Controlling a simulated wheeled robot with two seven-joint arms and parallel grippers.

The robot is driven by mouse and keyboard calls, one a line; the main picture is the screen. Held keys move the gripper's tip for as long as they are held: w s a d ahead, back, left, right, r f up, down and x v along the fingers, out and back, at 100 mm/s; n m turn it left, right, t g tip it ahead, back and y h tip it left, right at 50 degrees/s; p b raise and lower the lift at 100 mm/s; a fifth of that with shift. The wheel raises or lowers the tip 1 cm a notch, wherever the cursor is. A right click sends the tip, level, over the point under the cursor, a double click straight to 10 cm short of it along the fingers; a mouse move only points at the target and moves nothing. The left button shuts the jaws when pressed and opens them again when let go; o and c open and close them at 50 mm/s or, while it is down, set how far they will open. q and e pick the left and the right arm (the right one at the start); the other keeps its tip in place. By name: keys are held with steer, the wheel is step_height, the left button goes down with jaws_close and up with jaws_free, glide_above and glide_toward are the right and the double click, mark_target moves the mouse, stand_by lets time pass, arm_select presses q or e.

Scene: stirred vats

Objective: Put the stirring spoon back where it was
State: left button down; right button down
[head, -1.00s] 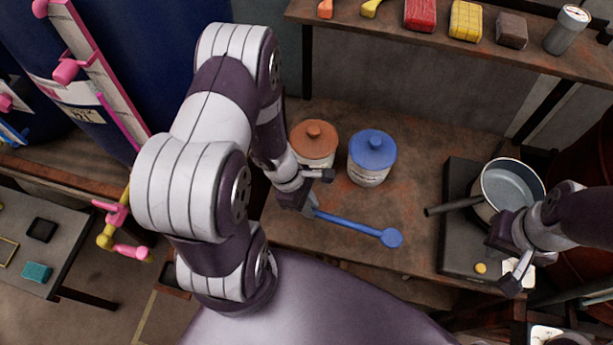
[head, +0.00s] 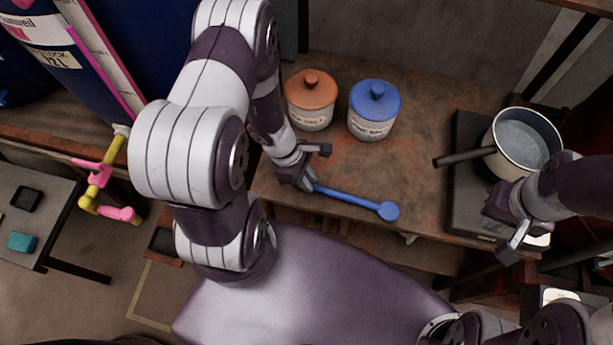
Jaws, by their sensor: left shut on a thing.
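The stirring spoon (head: 348,196) is blue, with a long straight handle and a small round end at the right. My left gripper (head: 306,172) is shut on the handle's left end. The spoon lies across the front part of the brown table; I cannot tell whether it touches the table top. My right gripper (head: 506,228) is at the right, in front of the pot and over the hotplate's front edge. Its fingers look spread apart, with nothing seen between them.
An orange-lidded jar (head: 311,104) and a blue-lidded jar (head: 373,115) stand behind the spoon. A pot (head: 524,143) with water-like contents sits on a dark hotplate (head: 464,203), its handle pointing left. The brown table (head: 420,120) is clear between jars and hotplate.

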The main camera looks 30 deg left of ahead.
arm_select(q)
steer(key=shift+r, duration=0.1)
steer(key=shift+f, duration=0.2)
steer(key=shift+s+f+b, duration=0.1)
steer(key=shift+b, duration=0.2)
steer(key=c, duration=1)
jaws_free()
steer(key=p+v, duration=0.4)
steer(key=v, duration=0.8)
steer(key=shift+r, duration=0.3)
